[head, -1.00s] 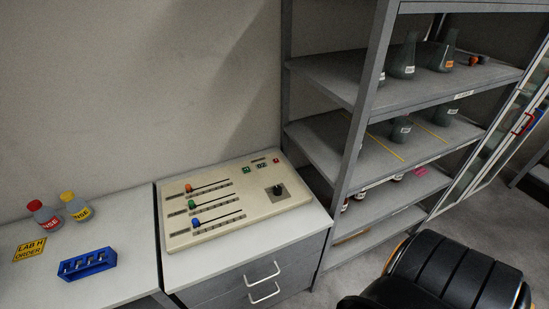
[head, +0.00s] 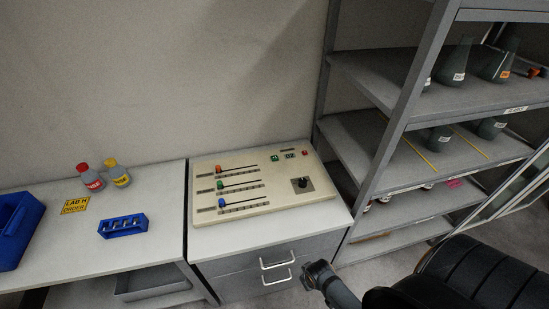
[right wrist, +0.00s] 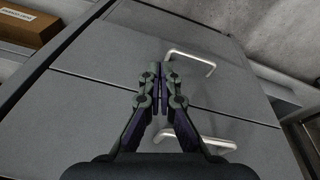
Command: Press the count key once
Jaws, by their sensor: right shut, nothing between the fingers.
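The beige control panel (head: 262,207) lies on the cabinet top in the head view. It has three sliders with orange, green and blue knobs, and a black dial (head: 302,184) at its right. Along its back edge are a green key (head: 275,157), a small display (head: 290,155) and a red key (head: 305,154); I cannot read which is the count key. My right gripper (right wrist: 161,72) is shut and empty in the right wrist view, in front of the grey drawers and below the panel. My right arm shows at the bottom of the head view. My left gripper is not in view.
Drawer handles (right wrist: 190,60) stick out close to the right gripper. Bottles (head: 90,177), a blue rack (head: 122,226) and a blue bin (head: 16,228) sit left.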

